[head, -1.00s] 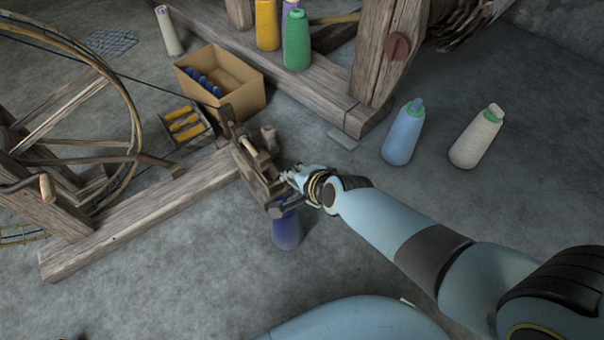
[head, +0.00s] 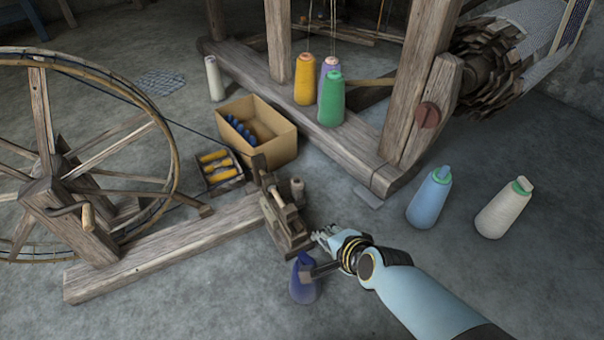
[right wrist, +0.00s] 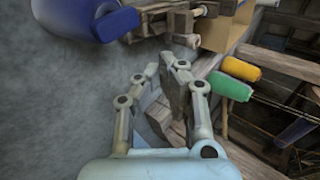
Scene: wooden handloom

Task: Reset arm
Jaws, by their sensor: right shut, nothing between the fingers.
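My right gripper (head: 326,239) is shut and empty. I cannot tell whether the fingers touch the wood. My left gripper is not in view.
The spinning wheel (head: 170,160) stands left. A cardboard box (head: 281,145) and a tray of yellow bobbins (head: 235,183) are behind the spindle head.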

